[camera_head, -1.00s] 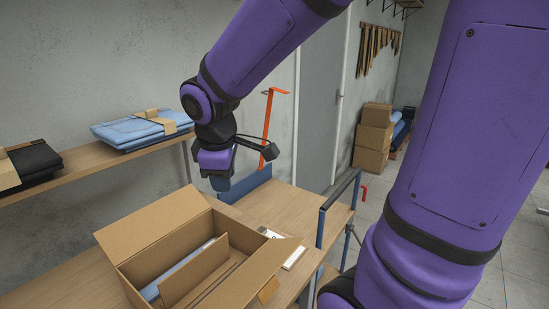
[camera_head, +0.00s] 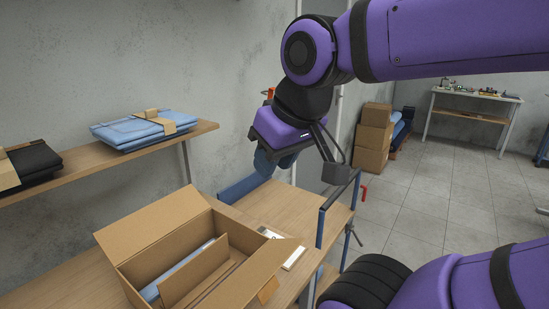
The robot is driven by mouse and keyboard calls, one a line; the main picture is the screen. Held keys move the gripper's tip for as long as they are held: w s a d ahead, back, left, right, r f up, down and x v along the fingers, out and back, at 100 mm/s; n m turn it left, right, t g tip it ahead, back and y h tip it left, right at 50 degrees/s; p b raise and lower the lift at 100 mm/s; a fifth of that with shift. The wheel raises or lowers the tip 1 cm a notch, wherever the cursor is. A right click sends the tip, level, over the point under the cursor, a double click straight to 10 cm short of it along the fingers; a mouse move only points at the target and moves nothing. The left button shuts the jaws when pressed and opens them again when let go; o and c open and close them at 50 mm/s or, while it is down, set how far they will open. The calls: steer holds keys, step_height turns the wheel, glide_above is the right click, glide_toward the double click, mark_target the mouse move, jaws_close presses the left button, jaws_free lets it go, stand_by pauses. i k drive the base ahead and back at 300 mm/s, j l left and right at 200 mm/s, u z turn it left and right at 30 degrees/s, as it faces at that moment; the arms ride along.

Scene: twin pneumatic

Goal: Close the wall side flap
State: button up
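An open cardboard box (camera_head: 128,284) stands on the wooden table, with a folded blue item (camera_head: 150,292) partly visible inside. Its wall side flap (camera_head: 150,222) stands up along the far edge, towards the wall. Another panel (camera_head: 195,270) slants inside the box over the blue item. My gripper (camera_head: 270,163) hangs in the air beyond the box to the upper right, clear of every flap. Its blue-grey fingers are seen from behind, so their opening is hidden.
A wooden shelf (camera_head: 85,165) with folded clothes runs along the wall at left. A blue rail (camera_head: 322,225) rises at the table's right end, and a blue panel (camera_head: 235,190) stands at its back edge. A white item (camera_head: 294,258) lies right of the box. Bare tabletop lies behind it.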

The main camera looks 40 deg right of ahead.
mark_target(121, 239)
steer(key=k+l+u, duration=0.1)
steer(key=l, duration=0.35)
steer(key=k+l+u, duration=0.1)
steer(key=l, duration=0.4)
steer(key=k+l+u, duration=0.1)
steer(key=l, duration=0.35)
steer(key=k+l, duration=0.15)
steer(key=l, duration=0.3)
steer(key=i+u, duration=0.05)
